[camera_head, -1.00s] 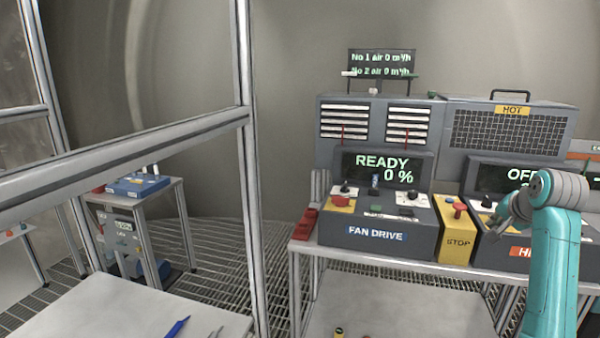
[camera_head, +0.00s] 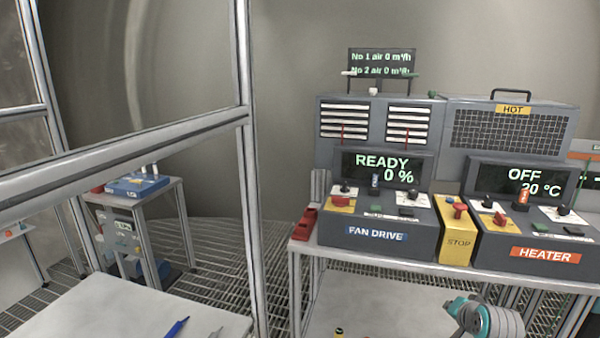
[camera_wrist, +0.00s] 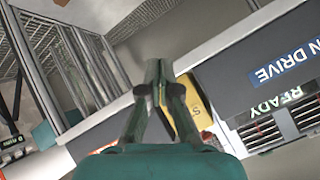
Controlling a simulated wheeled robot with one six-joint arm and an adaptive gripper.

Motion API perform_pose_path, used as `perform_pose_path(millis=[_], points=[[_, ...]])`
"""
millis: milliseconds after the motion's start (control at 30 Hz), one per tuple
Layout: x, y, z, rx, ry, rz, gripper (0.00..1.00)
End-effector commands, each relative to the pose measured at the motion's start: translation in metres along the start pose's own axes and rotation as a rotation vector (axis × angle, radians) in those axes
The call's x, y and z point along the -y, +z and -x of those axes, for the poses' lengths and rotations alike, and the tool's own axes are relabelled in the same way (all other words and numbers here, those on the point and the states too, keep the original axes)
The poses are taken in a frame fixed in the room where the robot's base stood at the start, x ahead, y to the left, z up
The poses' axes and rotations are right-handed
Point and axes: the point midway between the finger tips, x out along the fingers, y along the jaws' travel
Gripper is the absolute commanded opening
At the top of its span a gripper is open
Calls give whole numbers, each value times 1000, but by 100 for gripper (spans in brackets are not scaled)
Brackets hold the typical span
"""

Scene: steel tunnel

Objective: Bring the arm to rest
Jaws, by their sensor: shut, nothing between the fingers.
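My arm shows at the lower right of the head view as a teal and grey joint (camera_head: 486,316), below the front edge of the bench. My gripper is not visible in the head view. In the wrist view my gripper (camera_wrist: 156,75) points away from the camera with its two fingers together and nothing between them. Behind the fingers the wrist view shows the yellow stop box (camera_wrist: 182,112) and the fan drive box (camera_wrist: 262,75), turned on their side. The fingers look apart from both.
The fan drive box (camera_head: 377,237) reads READY 0 %. The yellow stop box (camera_head: 456,241) and the heater box (camera_head: 530,240), reading OFF 20 °C, stand beside it on the bench. A metal frame post (camera_head: 249,180) stands left. A table (camera_head: 120,312) with a blue tool is at the lower left.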

Motion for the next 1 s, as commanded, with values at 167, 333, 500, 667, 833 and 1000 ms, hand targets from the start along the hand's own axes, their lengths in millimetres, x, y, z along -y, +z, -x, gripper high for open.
perform_pose_path(millis=[167,333,500,667,833,1000], points=[[-24,77,-2,-19,-19,54,0],[-45,141,9,-45,-40,109,0],[-66,200,31,-72,-60,166,0],[-84,251,60,-98,-77,221,0],[-102,298,98,-125,-98,281,0],[-118,336,144,-153,-119,344,0]])
